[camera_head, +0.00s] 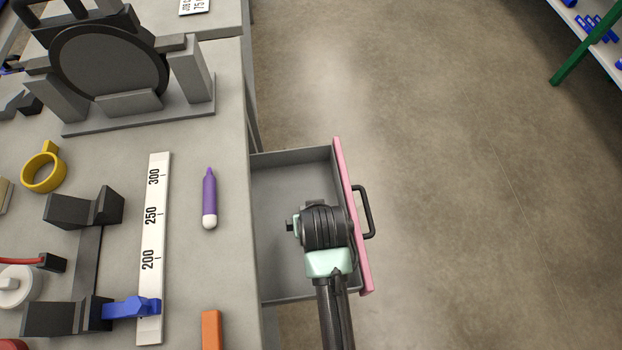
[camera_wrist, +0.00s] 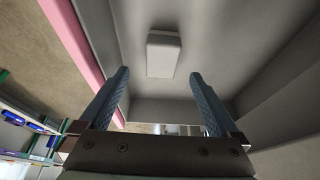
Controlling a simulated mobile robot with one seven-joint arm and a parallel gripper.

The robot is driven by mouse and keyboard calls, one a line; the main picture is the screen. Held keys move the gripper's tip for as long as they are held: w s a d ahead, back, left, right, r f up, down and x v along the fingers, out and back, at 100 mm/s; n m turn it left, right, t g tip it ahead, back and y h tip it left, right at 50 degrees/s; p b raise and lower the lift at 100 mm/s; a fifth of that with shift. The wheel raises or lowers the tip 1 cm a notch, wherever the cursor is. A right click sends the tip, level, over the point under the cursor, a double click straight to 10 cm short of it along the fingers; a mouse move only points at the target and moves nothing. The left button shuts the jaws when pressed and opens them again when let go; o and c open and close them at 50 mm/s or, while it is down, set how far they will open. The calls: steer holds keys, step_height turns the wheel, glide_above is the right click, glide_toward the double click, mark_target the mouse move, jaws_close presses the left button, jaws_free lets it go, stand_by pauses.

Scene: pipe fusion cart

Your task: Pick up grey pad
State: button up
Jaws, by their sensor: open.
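The grey pad (camera_wrist: 163,55) is a small light-grey block lying on the floor of the open drawer (camera_head: 281,166). It shows in the wrist view, ahead of my gripper and between the lines of its two fingers. My gripper (camera_wrist: 160,74) is open and empty, with its blue-grey fingers spread wider than the pad and apart from it. In the head view my arm reaches over the drawer and hides the pad.
The drawer has grey walls and a pink front (camera_head: 352,215) with a dark handle (camera_head: 368,211). The workbench left of it holds a purple marker (camera_head: 209,198), a white ruler (camera_head: 153,240) and an orange item (camera_head: 211,329). Open floor lies to the right.

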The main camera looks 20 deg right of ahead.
steer(key=shift+b+x, duration=0.35)
steer(key=shift+x, duration=2.9)
steer(key=shift+a, duration=0.15)
steer(key=c, duration=1.4)
step_height(320, 180, up, 10)
steer(key=shift+r+p, duration=0.1)
steer(key=shift+p, duration=0.55)
steer(key=shift+c, duration=0.2)
